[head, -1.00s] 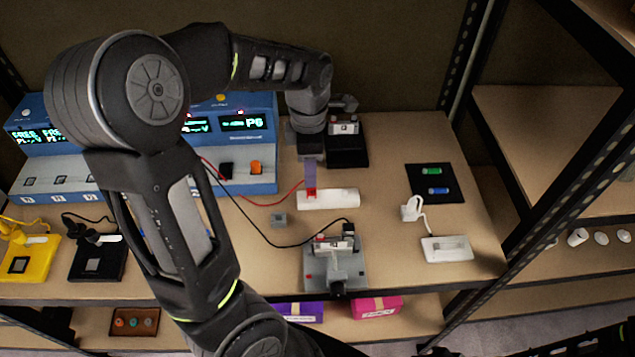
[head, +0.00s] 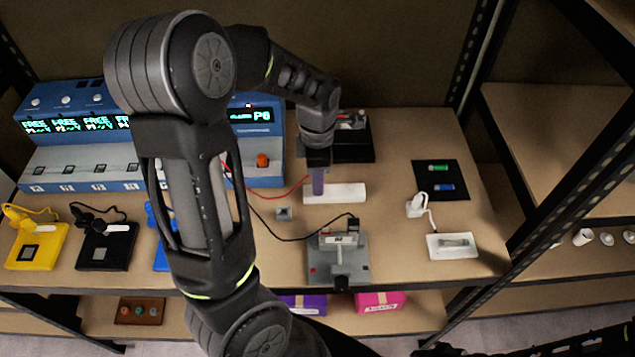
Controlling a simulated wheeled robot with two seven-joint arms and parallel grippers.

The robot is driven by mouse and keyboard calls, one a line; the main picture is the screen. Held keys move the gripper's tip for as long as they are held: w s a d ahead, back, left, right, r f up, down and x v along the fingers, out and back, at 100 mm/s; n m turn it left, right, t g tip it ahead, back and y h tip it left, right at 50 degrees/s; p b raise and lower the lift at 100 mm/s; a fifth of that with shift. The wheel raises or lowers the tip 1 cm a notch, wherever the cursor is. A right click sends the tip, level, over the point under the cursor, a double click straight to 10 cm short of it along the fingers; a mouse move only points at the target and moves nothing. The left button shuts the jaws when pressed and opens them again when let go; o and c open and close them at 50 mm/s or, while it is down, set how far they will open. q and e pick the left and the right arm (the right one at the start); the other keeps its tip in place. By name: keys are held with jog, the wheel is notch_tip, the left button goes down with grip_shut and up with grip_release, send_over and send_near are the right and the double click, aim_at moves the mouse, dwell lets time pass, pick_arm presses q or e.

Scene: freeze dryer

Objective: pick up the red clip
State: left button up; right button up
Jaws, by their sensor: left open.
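My left gripper (head: 318,184) points down at the white block (head: 345,192), with its purple-grey finger at the block's left part. The gripper is open. The red clip is not visible now; the gripper hides the place at the end of the red wire (head: 280,197). I cannot tell whether the clip is between the fingers. My right gripper is not in view.
A blue multi-display unit (head: 55,165) stands behind and left. A grey fixture (head: 338,265) with a black wire sits in front of the white block. A small grey cube (head: 283,213) is left of the block. A black mat (head: 440,175) lies at the right.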

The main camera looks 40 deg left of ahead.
pick_arm(q)
notch_tip(320, 180, down, 2)
jog(key=shift+c, duration=0.5)
grip_shut()
dwell(0.4)
